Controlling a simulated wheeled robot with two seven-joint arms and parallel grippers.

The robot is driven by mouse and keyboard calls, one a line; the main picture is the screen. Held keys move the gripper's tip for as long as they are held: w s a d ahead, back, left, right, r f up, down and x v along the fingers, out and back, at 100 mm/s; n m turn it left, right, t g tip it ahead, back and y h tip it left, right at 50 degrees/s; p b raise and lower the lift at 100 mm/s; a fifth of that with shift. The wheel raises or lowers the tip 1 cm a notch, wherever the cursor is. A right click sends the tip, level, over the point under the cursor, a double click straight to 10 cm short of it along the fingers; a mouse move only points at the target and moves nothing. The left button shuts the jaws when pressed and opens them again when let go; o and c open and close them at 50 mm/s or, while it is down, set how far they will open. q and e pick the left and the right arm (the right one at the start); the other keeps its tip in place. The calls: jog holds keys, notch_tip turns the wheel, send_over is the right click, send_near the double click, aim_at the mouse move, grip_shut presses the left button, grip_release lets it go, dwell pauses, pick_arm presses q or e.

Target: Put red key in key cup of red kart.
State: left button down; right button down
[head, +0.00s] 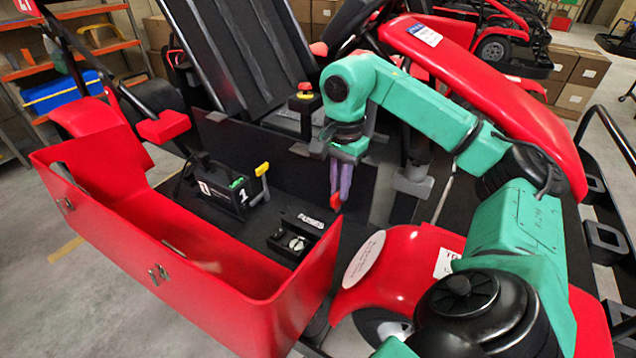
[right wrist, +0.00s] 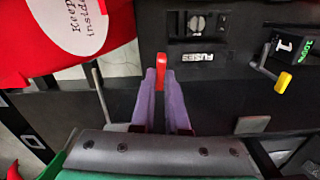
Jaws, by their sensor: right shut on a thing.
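The red kart (head: 190,240) fills the head view, with its red side box hinged open at the left. My right gripper (head: 340,182) hangs over the kart's dark floor, pointing down, with its purple fingers shut on the red key (head: 335,201). In the right wrist view the red key (right wrist: 161,72) sticks out past the tips of the fingers (right wrist: 165,88). I cannot make out the key cup for certain in either view. My left gripper is not in view.
A black fuse box (head: 297,238) sits on the kart floor, left of and nearer than the key. A black unit marked 1 (head: 222,190) and a yellow-topped lever (head: 262,178) stand farther left. A red-and-yellow button (head: 305,92) stands behind.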

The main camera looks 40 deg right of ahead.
jog(key=w+a+r+n+p, duration=0.1)
jog(key=w+a+r+n, duration=0.1)
jog(key=a, duration=0.2)
jog(key=f, duration=1.9)
jog(key=shift+w+a+f+p, duration=0.1)
jog(key=shift+w+a+p, duration=0.05)
jog(key=shift+a+p, duration=0.15)
jog(key=shift+f, duration=0.2)
jog(key=shift+d+f, duration=0.1)
jog(key=shift+f, duration=0.1)
jog(key=c, duration=0.9)
grip_release()
jog(key=shift+r, duration=0.1)
